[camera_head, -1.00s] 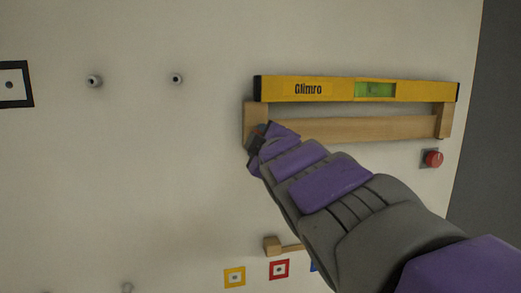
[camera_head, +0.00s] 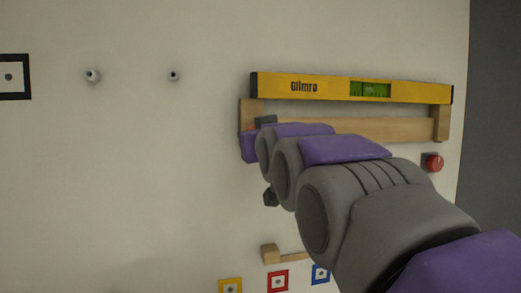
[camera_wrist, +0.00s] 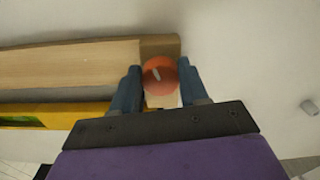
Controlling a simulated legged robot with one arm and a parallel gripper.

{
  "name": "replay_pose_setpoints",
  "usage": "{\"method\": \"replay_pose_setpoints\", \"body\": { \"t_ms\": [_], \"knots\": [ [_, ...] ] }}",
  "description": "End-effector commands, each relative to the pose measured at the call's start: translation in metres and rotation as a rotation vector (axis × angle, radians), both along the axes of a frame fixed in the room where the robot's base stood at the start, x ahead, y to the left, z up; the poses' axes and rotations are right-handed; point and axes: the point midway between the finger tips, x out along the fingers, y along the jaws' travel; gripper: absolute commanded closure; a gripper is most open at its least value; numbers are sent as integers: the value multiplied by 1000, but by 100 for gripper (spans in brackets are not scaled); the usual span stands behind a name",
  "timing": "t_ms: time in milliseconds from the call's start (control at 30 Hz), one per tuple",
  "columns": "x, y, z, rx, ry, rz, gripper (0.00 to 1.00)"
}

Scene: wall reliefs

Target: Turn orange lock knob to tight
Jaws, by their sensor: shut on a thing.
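The orange lock knob (camera_wrist: 160,76) is round, with a pale mark on its face. It sits at the end of a wooden bar (camera_wrist: 70,66) in the wrist view. My gripper (camera_wrist: 160,84) has one finger on each side of the knob and is shut on it. In the head view my gripper (camera_head: 255,138) is at the left end of the wooden frame (camera_head: 350,128), and my gripper and arm hide most of the knob. I cannot read the knob's tight position.
A yellow spirit level (camera_head: 350,88) rests on the wooden frame. A red button (camera_head: 432,162) is at its right. Small pegs (camera_head: 93,76) stick out at the upper left. A wooden block (camera_head: 270,254) and coloured squares (camera_head: 278,281) are below. The wall at left is mostly clear.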

Motion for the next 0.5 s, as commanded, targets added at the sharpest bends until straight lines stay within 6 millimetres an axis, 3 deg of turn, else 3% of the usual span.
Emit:
{"method": "replay_pose_setpoints", "body": {
  "t_ms": [500],
  "knots": [
    [1, 1, -2, 297, 90, -2, 87]
  ]
}}
